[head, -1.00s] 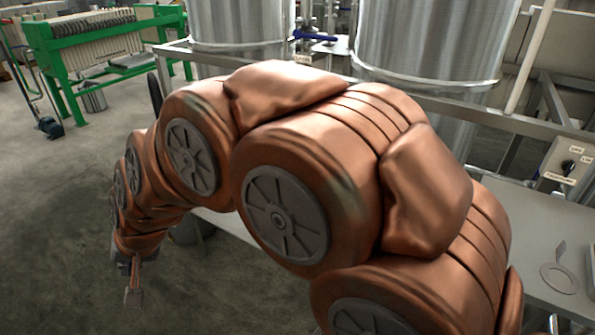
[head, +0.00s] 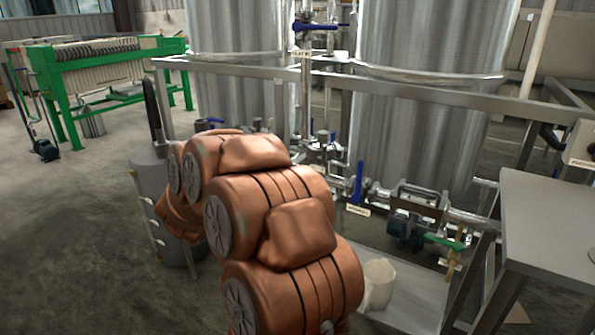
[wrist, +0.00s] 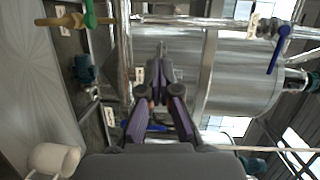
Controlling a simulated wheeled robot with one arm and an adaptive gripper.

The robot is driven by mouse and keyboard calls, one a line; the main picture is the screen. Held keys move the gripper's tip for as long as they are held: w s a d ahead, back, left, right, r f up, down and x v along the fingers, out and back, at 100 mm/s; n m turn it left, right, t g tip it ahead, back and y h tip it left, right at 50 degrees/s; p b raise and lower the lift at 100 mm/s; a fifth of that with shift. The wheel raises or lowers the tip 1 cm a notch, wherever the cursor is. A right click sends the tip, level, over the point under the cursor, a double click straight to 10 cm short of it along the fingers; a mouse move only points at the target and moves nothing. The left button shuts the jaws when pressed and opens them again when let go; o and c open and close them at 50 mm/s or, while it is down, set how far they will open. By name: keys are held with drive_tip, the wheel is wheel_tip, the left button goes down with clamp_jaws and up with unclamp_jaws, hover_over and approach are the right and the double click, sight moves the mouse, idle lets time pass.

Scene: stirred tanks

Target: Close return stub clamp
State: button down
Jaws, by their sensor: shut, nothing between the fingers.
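I cannot pick out the return stub clamp for certain in either view. In the head view, pipework with fittings (head: 318,150) runs between and below two steel tanks, and my arm hides part of it. My gripper (wrist: 163,58) shows in the wrist view, its dark fingers together with nothing between them. It appears in front of a steel tank (wrist: 228,75), but I cannot judge the gap. In the head view my gripper is hidden behind my arm. A blue-handled valve (head: 358,182) and a green-handled valve (head: 443,241) sit on the lower pipe line.
A steel frame rail (head: 400,88) crosses before the tanks. A grey cylinder (head: 150,178) stands left of my arm.

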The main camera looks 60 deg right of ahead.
drive_tip(key=s+d+f+m+g+h+b, duration=0.1)
drive_tip(key=s+d+f+m+g+h, duration=0.15)
drive_tip(key=s+d, duration=0.2)
drive_tip(key=b, duration=0.3)
approach(306, 148)
drive_tip(key=shift+m+g+y, duration=0.25)
drive_tip(key=shift+g+y, duration=0.1)
drive_tip(key=shift+g, duration=0.1)
drive_tip(key=d, duration=0.2)
drive_tip(key=w+d, duration=0.1)
drive_tip(key=d, duration=0.2)
drive_tip(key=shift+w+d+f, duration=0.25)
drive_tip(key=shift+d, duration=0.05)
drive_tip(key=shift+r, duration=0.1)
drive_tip(key=p, duration=0.1)
drive_tip(key=d+g+p, duration=0.1)
drive_tip(key=shift+w+r+m+p, duration=0.25)
drive_tip(key=shift+w+m+p, duration=0.05)
drive_tip(key=shift+w+m, duration=0.1)
drive_tip(key=shift+s+d+r, duration=0.1)
drive_tip(key=shift+s+r, duration=0.05)
drive_tip(key=shift+s, duration=0.05)
drive_tip(key=shift+g, duration=0.3)
